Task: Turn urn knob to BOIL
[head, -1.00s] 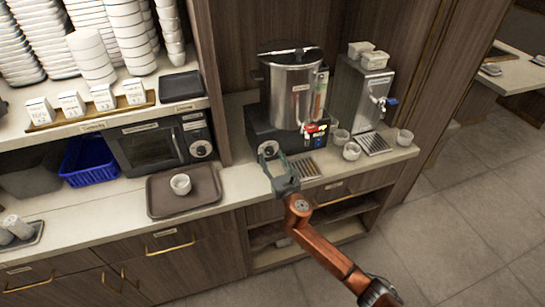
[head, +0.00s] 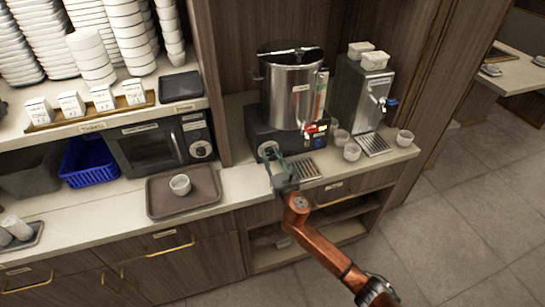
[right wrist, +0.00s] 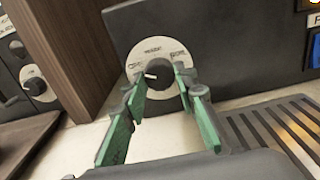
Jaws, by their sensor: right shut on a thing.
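The steel urn (head: 291,92) stands on a black base on the counter, with a round knob at the base's front left. In the right wrist view the dark knob (right wrist: 158,80) sits on a pale round dial (right wrist: 152,50) with lettering at left, top and right; the right-hand word looks like BOIL and the left-hand one like OFF. The knob's white mark points left, toward the OFF side. My right gripper (right wrist: 160,82) is shut on the knob, a green-padded finger on either side. It also shows in the head view (head: 273,160). My left gripper is not in view.
A drip grille (head: 306,170) lies just right of my gripper. Several white cups stand beside the urn and a steel dispenser (head: 358,92). A brown tray (head: 160,207) with a cup and a black microwave (head: 150,147) are to the left.

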